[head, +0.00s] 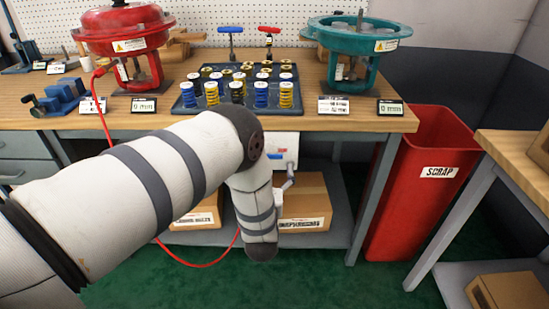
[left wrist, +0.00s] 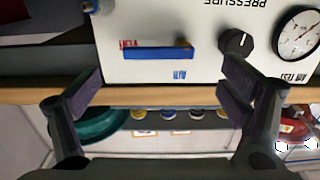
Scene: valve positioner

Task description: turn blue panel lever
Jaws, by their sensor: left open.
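A white air panel (left wrist: 200,25) fills the upper part of the left wrist view, with its lettering upside down. A blue bar-shaped lever (left wrist: 158,53) lies across it, level in the picture, with a small red label above its left end. My left gripper (left wrist: 160,78) is open, its two dark fingers on either side of the lever and a little below it in the picture. I see no contact. In the head view the white panel (head: 284,146) hangs under the bench edge, and my left arm hides much of it. My right gripper is not in view.
The panel also carries a black knob (left wrist: 236,42) and a gauge (left wrist: 298,34). Above it is the wooden bench (head: 230,118) with a tray (head: 236,100) of springs, a red actuator (head: 124,45) and a teal one (head: 354,45). Boxes sit below; a red scrap bin (head: 420,185) stands right.

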